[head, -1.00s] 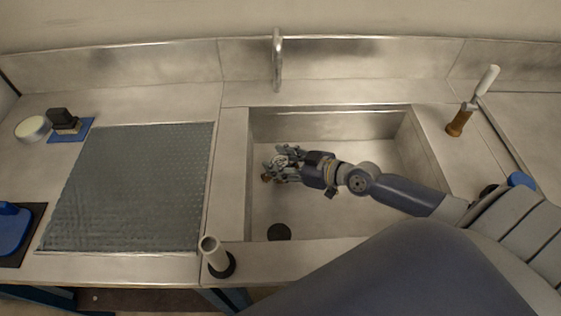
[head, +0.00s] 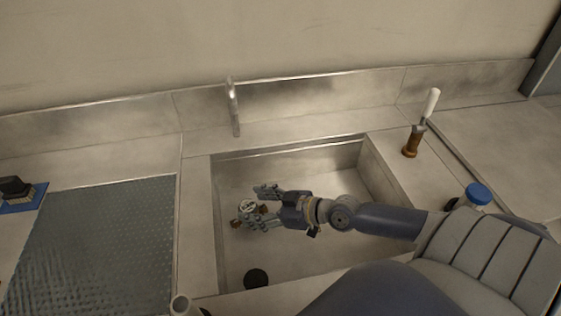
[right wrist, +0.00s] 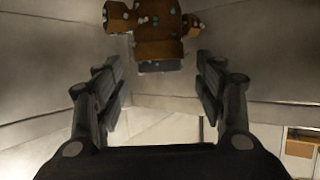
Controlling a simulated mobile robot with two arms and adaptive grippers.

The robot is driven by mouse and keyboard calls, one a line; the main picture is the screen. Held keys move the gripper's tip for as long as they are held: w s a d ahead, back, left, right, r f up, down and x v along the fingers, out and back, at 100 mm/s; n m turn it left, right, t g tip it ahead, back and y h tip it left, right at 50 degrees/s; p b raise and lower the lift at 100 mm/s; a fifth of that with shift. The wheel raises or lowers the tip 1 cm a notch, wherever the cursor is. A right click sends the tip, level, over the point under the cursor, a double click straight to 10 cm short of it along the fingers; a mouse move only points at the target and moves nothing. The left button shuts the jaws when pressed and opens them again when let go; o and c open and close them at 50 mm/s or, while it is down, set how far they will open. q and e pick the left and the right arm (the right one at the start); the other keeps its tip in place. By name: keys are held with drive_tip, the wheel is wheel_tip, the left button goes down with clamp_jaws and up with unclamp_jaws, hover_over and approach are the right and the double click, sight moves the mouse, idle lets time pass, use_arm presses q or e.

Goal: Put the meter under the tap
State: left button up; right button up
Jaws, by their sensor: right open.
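The tap's outlet is hard to make out. My left gripper is not in view.
The sink basin (head: 310,255) has a dark drain (head: 256,278) near the front. A brown tool with a white handle (head: 415,127) stands on the right rim. A grey textured mat (head: 95,245) lies to the left. A blue-capped object (head: 478,194) is at the right.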

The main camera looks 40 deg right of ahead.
drive_tip(key=p+v, duration=0.1)
drive_tip(key=v, duration=0.8)
